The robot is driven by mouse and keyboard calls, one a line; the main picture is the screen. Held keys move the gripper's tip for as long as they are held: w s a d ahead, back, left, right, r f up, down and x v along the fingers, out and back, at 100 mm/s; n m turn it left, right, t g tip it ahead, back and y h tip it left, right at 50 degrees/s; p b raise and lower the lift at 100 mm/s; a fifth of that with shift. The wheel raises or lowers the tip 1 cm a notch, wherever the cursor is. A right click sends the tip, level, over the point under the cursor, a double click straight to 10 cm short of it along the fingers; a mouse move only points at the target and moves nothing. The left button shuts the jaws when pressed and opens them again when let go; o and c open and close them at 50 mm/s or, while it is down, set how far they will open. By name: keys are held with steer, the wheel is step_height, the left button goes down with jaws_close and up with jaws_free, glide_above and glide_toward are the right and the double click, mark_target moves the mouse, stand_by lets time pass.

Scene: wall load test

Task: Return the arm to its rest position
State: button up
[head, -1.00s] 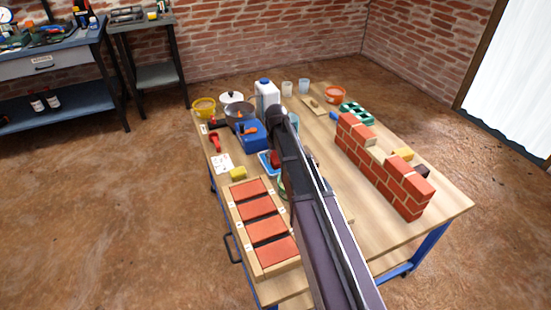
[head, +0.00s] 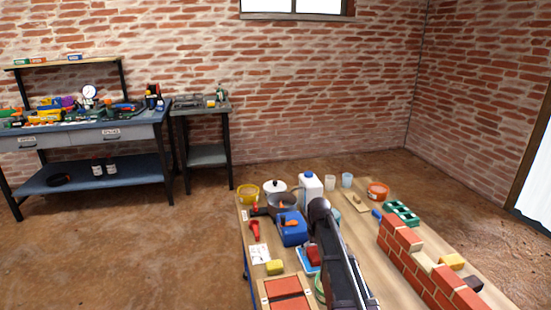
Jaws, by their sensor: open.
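My arm (head: 338,255) reaches up from the bottom edge over the wooden table, a dark link with a pale edge. Its rounded upper end (head: 320,207) shows just right of a blue box (head: 292,229). My gripper does not show; the arm may hide it. The arm covers part of the tabletop and part of a blue tray (head: 303,262) with a red item.
A red brick wall piece (head: 420,265) stands on the table's right side. A workbench (head: 80,135) is at the left; floor between is clear.

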steer(key=shift+r+p, duration=3.95)
steer(key=shift+r, duration=0.4)
steer(key=shift+s, duration=0.6)
